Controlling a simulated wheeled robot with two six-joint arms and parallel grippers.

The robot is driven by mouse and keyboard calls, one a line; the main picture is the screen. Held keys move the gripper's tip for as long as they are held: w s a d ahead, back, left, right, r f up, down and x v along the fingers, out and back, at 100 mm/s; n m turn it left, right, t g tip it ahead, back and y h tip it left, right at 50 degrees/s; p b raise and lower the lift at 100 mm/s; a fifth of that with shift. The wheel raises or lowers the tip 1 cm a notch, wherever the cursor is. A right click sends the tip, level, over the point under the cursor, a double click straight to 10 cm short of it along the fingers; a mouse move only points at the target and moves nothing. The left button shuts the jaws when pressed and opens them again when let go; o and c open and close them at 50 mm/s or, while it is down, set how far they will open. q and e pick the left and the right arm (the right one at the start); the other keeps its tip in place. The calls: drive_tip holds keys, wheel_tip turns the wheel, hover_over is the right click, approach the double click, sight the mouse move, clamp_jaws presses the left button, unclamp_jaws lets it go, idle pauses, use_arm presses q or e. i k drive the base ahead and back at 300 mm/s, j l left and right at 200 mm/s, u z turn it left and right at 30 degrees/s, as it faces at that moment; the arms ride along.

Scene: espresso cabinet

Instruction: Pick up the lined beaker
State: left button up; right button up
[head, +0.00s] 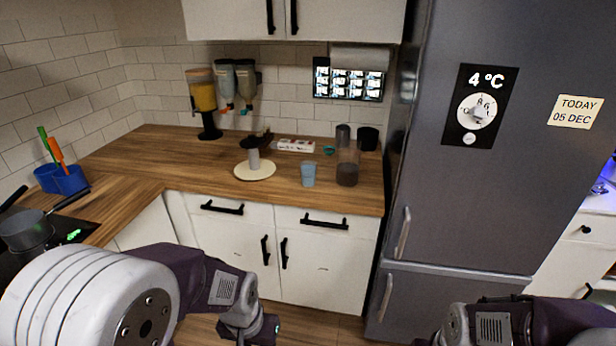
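No lines are clear enough at this size to tell which vessel is the lined beaker. A small light blue cup (308,175) stands upright near the counter's front edge. A tall clear vessel (347,167) with dark contents at its bottom stands just to its right. A dark grey cup (342,135) and a black cup (368,139) stand behind them. My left gripper (266,330) is low in front of the cabinets, below the counter and apart from all vessels; its fingers are not clear. My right arm enters at the bottom right, with its gripper out of view.
The wooden counter (215,165) holds a cream round plate (255,172) with a grey-and-dark item, a white box (296,145) and several dispensers (203,98). A hob with a pan (25,230) is left. A tall grey fridge (490,170) borders the counter's right end.

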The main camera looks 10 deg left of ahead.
sight(308, 175)
drive_tip(key=i+j+z, duration=0.15)
drive_tip(key=i, duration=0.35)
drive_tip(key=i+j+z, duration=0.15)
drive_tip(key=i, duration=0.35)
drive_tip(key=i+j+z, duration=0.15)
drive_tip(key=i, duration=0.35)
